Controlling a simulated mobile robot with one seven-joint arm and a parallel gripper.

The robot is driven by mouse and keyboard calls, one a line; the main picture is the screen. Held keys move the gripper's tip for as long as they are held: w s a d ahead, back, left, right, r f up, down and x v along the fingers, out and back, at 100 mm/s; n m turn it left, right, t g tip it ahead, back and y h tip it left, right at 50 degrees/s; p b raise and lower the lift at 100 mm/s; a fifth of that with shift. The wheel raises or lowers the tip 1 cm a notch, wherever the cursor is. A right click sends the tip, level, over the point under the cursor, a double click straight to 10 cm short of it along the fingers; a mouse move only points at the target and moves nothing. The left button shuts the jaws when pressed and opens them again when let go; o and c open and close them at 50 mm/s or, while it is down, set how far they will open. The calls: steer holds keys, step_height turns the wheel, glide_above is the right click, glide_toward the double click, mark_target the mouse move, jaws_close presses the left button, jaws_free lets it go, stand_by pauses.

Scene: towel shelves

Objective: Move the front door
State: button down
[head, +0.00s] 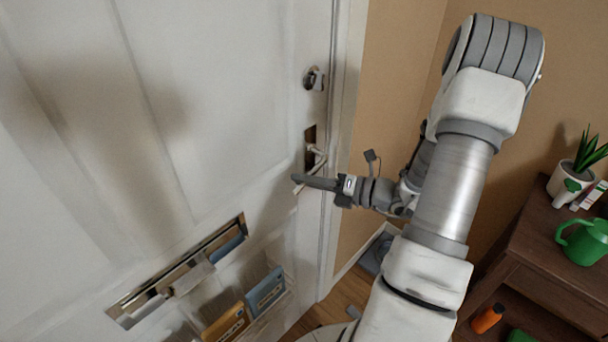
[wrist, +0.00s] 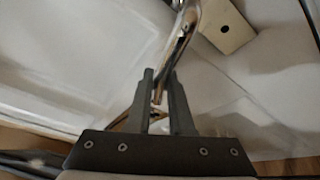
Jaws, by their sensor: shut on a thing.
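The white front door (head: 90,150) fills the left of the head view and looks shut against its white frame (head: 345,120). Its metal lever handle (head: 317,157) is near the right edge, below a round lock (head: 314,79). My gripper (head: 300,180) is at the handle. In the wrist view the handle (wrist: 183,40) runs down between the two fingers of my gripper (wrist: 160,90), which are shut on it. The far end of the handle is partly hidden by the fingers.
A mail slot (head: 180,270) and a wire holder with letters (head: 265,292) are low on the door. At right, a dark wooden cabinet (head: 530,240) carries a potted plant (head: 572,180) and a green watering can (head: 585,242). Bare wall lies between door and cabinet.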

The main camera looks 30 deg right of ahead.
steer(key=shift+w+d+f+n+h+b, duration=0.1)
steer(key=shift+d+f+n+h+b, duration=0.2)
steer(key=shift+f+n, duration=0.3)
steer(key=shift+w+d+f+n+h+b, duration=0.1)
steer(key=shift+d+f+n+h, duration=0.1)
steer(key=shift+f+n+h, duration=0.4)
steer(key=shift+r, duration=0.15)
steer(key=shift+s, duration=0.1)
